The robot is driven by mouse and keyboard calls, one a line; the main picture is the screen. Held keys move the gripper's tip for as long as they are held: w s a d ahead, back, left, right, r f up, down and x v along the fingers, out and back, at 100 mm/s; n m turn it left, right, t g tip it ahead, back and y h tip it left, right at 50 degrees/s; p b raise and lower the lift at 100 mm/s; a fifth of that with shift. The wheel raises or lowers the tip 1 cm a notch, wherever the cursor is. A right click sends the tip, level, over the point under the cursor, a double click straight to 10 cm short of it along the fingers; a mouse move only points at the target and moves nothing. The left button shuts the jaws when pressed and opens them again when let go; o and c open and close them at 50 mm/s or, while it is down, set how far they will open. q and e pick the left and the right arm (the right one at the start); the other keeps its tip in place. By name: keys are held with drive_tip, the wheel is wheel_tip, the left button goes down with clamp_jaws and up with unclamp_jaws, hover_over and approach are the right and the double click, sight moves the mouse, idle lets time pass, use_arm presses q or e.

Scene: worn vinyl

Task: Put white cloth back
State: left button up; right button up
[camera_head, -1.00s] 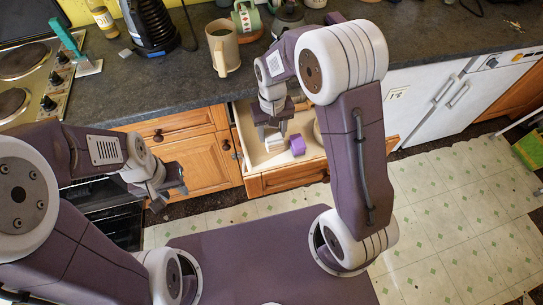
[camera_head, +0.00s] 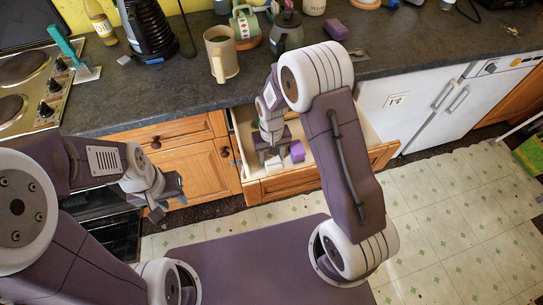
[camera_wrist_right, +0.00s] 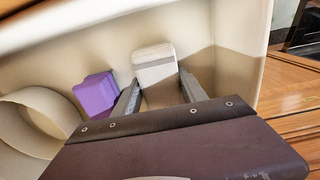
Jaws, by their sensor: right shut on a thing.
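The white cloth (camera_wrist_right: 155,72) is a small, folded, block-like piece with a grey band. It is between the two fingers of my right gripper (camera_wrist_right: 158,92), which is shut on it. In the head view this gripper (camera_head: 273,158) reaches down into the open drawer (camera_head: 300,180), and the white cloth (camera_head: 274,163) shows partly below its fingers. In the wrist view the cloth is inside the drawer, close to a pale wall; whether it touches the floor I cannot tell. My left gripper (camera_head: 166,198) is open and empty, left of the drawer in front of the cabinet.
A purple block (camera_wrist_right: 96,93) lies in the drawer beside the cloth, and a round cream item (camera_wrist_right: 38,122) is further left.

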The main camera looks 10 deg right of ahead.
drive_tip(key=o, duration=1.2)
drive_tip(key=shift+f, duration=0.15)
drive_tip(key=shift+r, duration=0.3)
wheel_tip(320, 180, up, 12)
drive_tip(key=shift+f+p, duration=0.1)
drive_tip(key=shift+p, duration=0.95)
